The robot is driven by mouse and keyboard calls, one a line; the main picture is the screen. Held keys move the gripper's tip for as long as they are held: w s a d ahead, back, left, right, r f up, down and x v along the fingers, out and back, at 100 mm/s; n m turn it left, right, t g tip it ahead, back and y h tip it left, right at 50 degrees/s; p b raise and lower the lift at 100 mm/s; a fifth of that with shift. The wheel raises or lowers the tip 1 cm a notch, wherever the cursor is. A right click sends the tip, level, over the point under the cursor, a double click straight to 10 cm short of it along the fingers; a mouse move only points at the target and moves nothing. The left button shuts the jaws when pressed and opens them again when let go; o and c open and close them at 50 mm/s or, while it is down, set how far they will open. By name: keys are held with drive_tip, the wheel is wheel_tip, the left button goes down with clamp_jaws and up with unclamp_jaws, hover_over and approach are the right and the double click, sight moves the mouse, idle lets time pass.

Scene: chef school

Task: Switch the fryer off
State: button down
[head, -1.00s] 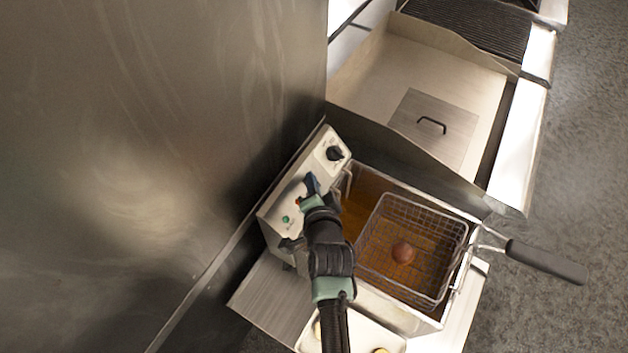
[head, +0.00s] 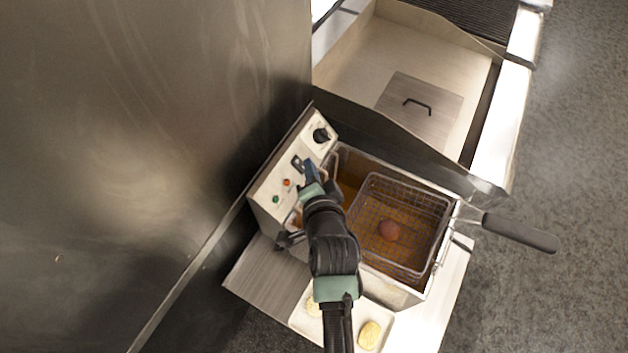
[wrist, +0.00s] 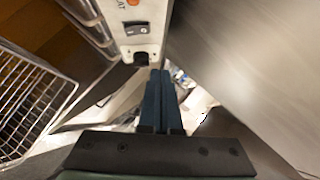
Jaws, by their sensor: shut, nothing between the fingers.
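The fryer (head: 405,292) stands below centre in the head view, with its pale control panel (head: 265,190) along its left side. The panel has a black rocker switch (head: 297,161), a red light (head: 287,183), a green light (head: 276,199) and a black knob (head: 321,135). My gripper (head: 308,168) is shut and empty, its blue fingertips just right of the switch in this view. The wrist view shows the switch (wrist: 135,28) uncovered, with the shut fingers (wrist: 160,100) apart from it in the picture. I cannot tell the switch's position.
A tray (head: 385,338) with yellowish pieces lies below the fryer. A steel wall (head: 130,150) stands left. A lidded basin (head: 345,75) adjoins above.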

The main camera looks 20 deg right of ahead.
drive_tip(key=shift+w+a+r+b+v, duration=0.1)
drive_tip(key=shift+b+v, duration=0.05)
drive_tip(key=shift+v, duration=0.75)
drive_tip(key=shift+w+a+r+b+v, duration=0.1)
drive_tip(key=shift+r+v, duration=0.05)
drive_tip(key=shift+v, duration=0.7)
drive_tip(key=shift+w+a+r+b+v, duration=0.1)
drive_tip(key=shift+b+v, duration=0.05)
drive_tip(key=shift+v, duration=0.75)
drive_tip(key=shift+s, duration=0.15)
